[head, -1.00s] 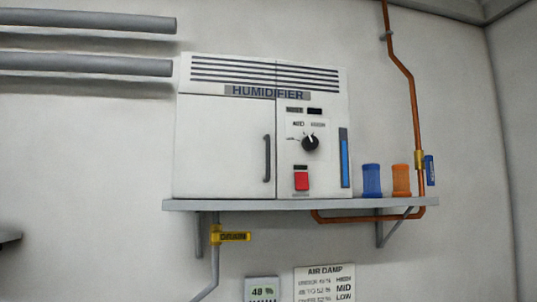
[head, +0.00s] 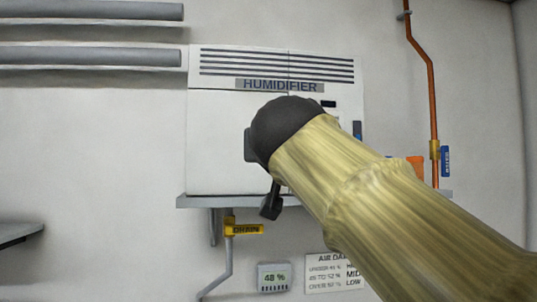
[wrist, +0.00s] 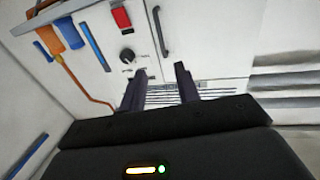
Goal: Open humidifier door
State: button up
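The white humidifier (head: 220,120) sits on a wall shelf. Its door (wrist: 205,40) looks shut, flush with the front. The dark vertical door handle (wrist: 161,32) shows in the wrist view; in the head view my arm hides it. My gripper (wrist: 160,72) is open, with a clear gap between its two dark fingers. The handle lies above the fingertips in the wrist picture, not between them. I see no contact, but the exact distance is unclear.
Beside the handle are a black knob (wrist: 127,55) and a red switch (wrist: 121,17). Blue and orange canisters (wrist: 66,33) stand on the shelf (head: 192,202), near a copper pipe (head: 433,100). Grey pipes (head: 90,55) run at upper left.

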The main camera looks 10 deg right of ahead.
jog(key=shift+w, duration=0.15)
jog(key=w+d+p, duration=0.3)
jog(key=w+p, duration=0.5)
jog(key=w, duration=0.9)
jog(key=shift+d+p, duration=0.2)
jog(key=shift+p, duration=0.2)
jog(key=shift+f, duration=0.1)
grip_shut()
